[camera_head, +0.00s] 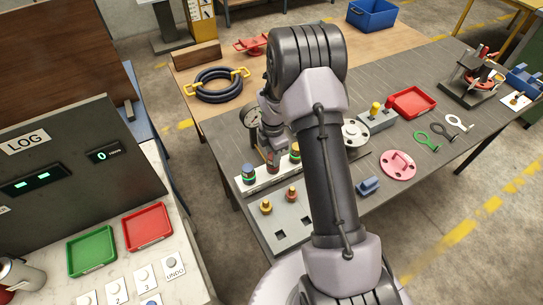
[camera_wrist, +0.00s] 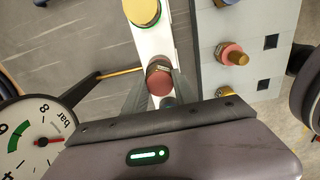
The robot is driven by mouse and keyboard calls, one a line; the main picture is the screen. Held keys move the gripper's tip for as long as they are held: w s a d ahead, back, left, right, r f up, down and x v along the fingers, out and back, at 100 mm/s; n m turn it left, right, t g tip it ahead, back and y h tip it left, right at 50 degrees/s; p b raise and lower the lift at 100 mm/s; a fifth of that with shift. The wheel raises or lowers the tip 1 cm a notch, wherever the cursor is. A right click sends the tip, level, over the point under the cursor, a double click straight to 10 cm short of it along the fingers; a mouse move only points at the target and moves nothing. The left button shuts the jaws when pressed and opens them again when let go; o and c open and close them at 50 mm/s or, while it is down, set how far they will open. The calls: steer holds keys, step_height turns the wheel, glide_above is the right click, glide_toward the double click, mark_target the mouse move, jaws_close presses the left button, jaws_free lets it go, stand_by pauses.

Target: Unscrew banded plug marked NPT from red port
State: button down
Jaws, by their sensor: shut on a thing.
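A white strip (camera_head: 262,184) holds a row of plugs in ports. My gripper (camera_head: 270,152) reaches down over the strip's middle position. In the wrist view my gripper's fingers (camera_wrist: 160,92) are shut on a reddish-brown plug (camera_wrist: 160,80), which also shows in the head view (camera_head: 273,160). The plug appears to stand in the strip; its lower end and port are largely hidden. A gold-topped plug (camera_wrist: 142,11) stands on one side of it. A dark plug with a green ring (camera_head: 248,174) stands on the other. No NPT marking is readable.
A grey plate (camera_head: 296,217) beside the strip carries copper-coloured plugs (camera_head: 291,194) and square holes. A dial gauge (camera_wrist: 38,138) is close to my gripper. A blue block (camera_head: 368,186), pink flange (camera_head: 398,165) and red tray (camera_head: 411,102) lie to the right.

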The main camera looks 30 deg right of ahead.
steer(key=c, duration=0.9)
jaws_free()
